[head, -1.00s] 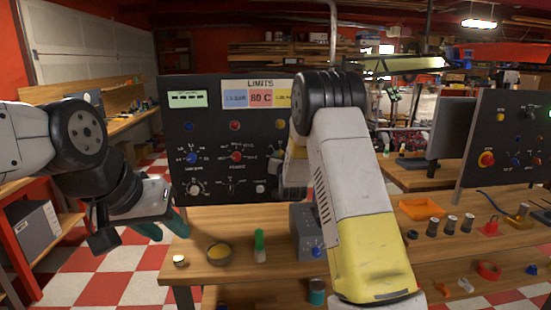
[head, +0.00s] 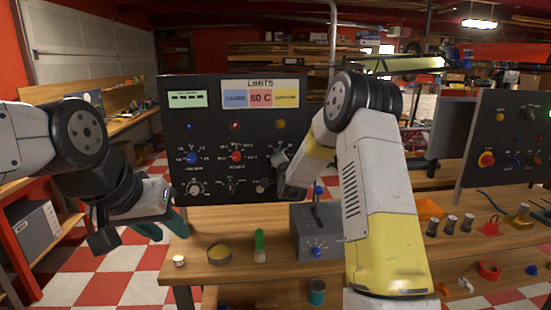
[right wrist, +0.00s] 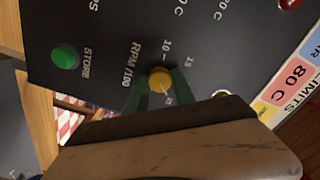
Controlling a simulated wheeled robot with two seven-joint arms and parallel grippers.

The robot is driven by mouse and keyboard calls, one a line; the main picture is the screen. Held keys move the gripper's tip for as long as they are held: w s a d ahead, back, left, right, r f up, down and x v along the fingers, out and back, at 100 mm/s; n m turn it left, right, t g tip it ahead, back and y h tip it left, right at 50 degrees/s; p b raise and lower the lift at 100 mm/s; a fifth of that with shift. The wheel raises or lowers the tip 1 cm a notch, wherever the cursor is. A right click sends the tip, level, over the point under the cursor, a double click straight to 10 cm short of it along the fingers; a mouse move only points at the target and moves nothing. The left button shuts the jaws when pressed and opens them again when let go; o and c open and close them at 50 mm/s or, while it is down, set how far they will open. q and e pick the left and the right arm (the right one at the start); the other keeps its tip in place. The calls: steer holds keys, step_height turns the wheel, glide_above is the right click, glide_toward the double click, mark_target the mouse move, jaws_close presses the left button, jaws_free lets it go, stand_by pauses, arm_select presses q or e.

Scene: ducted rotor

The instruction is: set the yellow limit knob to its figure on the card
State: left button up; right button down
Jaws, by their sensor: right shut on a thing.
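The yellow limit knob (right wrist: 158,77) is on the black panel (right wrist: 110,35), beside the RPM/100 marking, in the right wrist view. Its white pointer line points to the lower right of that picture. The green fingers of my right gripper (right wrist: 160,92) are shut on the knob from both sides. In the head view my right gripper (head: 279,162) is at the panel's right part and hides the knob. The LIMITS card (head: 262,84) has blue, red and yellow fields. Red reads 80 C; the yellow field's figure (head: 286,94) is too small to read. My left gripper (head: 162,227) is open and empty, left of the table.
A grey box (head: 315,240) with a blue knob and a lever stands below my right forearm. A bowl (head: 220,254), a green-topped bottle (head: 260,245) and a small candle-like cup (head: 179,261) are on the table. A green STORE button (right wrist: 65,57) is on the panel.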

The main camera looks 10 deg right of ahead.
steer(key=shift+m, duration=0.5)
steer(key=c, duration=1.1)
jaws_free()
steer(key=shift+o, duration=0.2)
steer(key=s, duration=0.8)
steer(key=shift+w, duration=0.1)
